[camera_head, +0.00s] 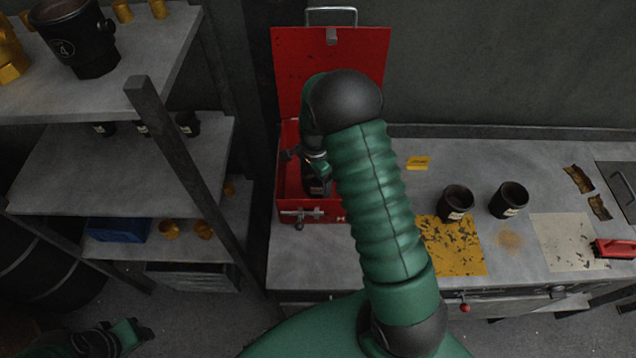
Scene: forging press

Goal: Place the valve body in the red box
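The red box (380,55) stands open on the workbench against the back wall, with its lid raised. A dark cup-shaped valve body (315,187) with a pale label is inside the box, partly hidden by my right arm. My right gripper (304,160) is down in the box at the valve body's top; its fingers are mostly hidden, so its grip is unclear. Two more dark valve bodies stand upright on the bench, one on the left (456,204) and one on the right (508,200). My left gripper (138,332) is low at the bottom left, away from the bench.
A metal shelf (60,185) at left holds a large dark pot (75,40), brass parts and a blue bin (118,229). The bench has a yellow worn patch (452,246), a yellow tag (418,162) and a red-handled tool (614,248). Bare bench lies left of the patch.

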